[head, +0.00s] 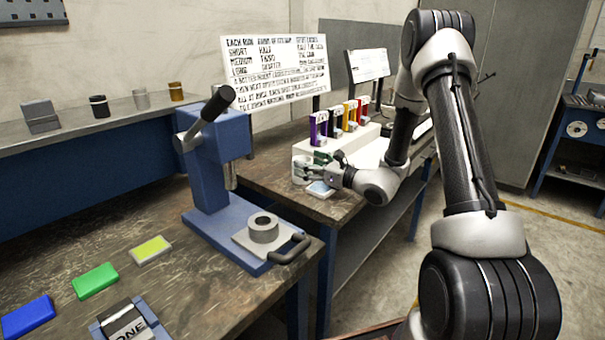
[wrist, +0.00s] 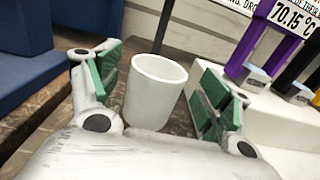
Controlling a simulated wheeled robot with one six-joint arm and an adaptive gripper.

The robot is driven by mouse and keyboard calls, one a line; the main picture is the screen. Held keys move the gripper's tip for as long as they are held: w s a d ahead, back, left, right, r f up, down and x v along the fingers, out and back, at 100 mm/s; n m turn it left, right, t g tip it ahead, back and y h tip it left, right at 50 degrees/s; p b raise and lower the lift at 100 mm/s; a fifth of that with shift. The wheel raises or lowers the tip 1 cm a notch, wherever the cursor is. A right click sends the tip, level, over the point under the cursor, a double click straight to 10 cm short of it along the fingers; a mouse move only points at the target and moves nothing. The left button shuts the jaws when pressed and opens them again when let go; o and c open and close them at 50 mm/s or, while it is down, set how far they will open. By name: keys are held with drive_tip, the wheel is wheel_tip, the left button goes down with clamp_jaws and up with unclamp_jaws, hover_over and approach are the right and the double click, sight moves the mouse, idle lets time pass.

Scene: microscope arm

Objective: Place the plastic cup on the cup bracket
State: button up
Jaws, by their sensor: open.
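A white cup (wrist: 155,95) stands upright on the brown bench top in the wrist view. It is between the two green-padded fingers of my gripper (head: 317,166), with a visible gap to the right finger; on the left I cannot tell if it touches. The fingers are spread open. In the head view the cup (head: 300,172) shows just left of the fingers, at the near end of the far bench. I cannot pick out the cup bracket with certainty.
A white block with coloured dispensers (head: 340,130) stands behind my gripper. A small pale blue-topped item (head: 320,189) lies below it. A blue lever press (head: 208,160) stands on the near bench. A shelf (head: 100,122) holds several small cups.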

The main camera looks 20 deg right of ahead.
drive_tip(key=x, duration=0.3)
drive_tip(key=c, duration=1.3)
drive_tip(key=shift+o, duration=0.2)
drive_tip(key=shift+r, duration=0.1)
